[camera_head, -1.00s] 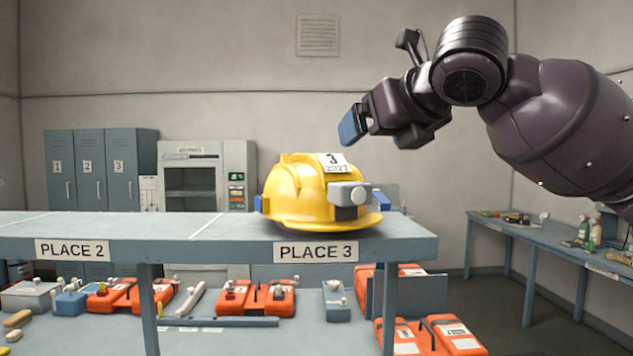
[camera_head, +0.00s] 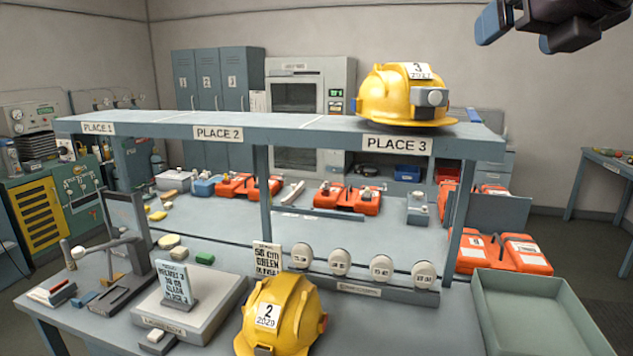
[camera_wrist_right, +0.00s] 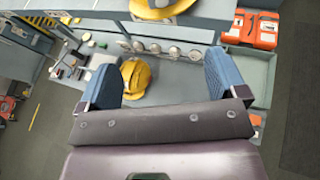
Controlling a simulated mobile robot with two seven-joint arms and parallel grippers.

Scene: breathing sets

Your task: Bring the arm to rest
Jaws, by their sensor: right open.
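My right gripper (camera_head: 507,20) shows at the top right corner of the head view, partly cut off by the frame edge. It is in the air, above and to the right of the yellow helmet numbered 3 (camera_head: 398,98), and apart from it. In the right wrist view the two blue fingers of my right gripper (camera_wrist_right: 163,80) stand wide apart with nothing between them near the camera. The bench and a yellow helmet (camera_wrist_right: 136,77) show well beyond them. My left gripper is not in view.
Helmet 3 sits on the raised shelf (camera_head: 300,137) over PLACE 3. PLACE 1 and PLACE 2 are bare. Helmet 2 (camera_head: 280,318) lies on the bench in front. A grey-green tray (camera_head: 535,315) is at the right. Orange cases (camera_head: 505,254) lie behind it.

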